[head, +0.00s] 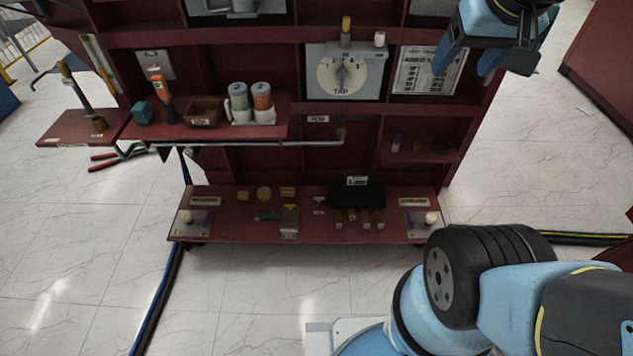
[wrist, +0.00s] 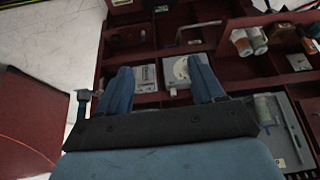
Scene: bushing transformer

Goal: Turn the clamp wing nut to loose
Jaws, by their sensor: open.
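I cannot pick out the clamp wing nut for certain in either view. In the head view a small brass-coloured piece (head: 98,124) sits at the foot of a tilted dark rod on the left side shelf; its shape is too small to read. In the wrist view a small grey-green fitting (wrist: 84,96) stands just left of my gripper; I cannot tell what it is. My gripper (head: 467,65) is at the upper right of the head view, in front of the cabinet's right side. In the wrist view its two blue fingers (wrist: 161,66) are apart, with nothing between them.
The dark red cabinet (head: 315,222) carries a TAP dial panel (head: 343,78), a printed chart (head: 428,71), two cups (head: 250,103) and several small parts on its lower shelf. A grey rod (head: 250,144) runs along the middle shelf. Tiled floor (head: 255,290) in front is clear.

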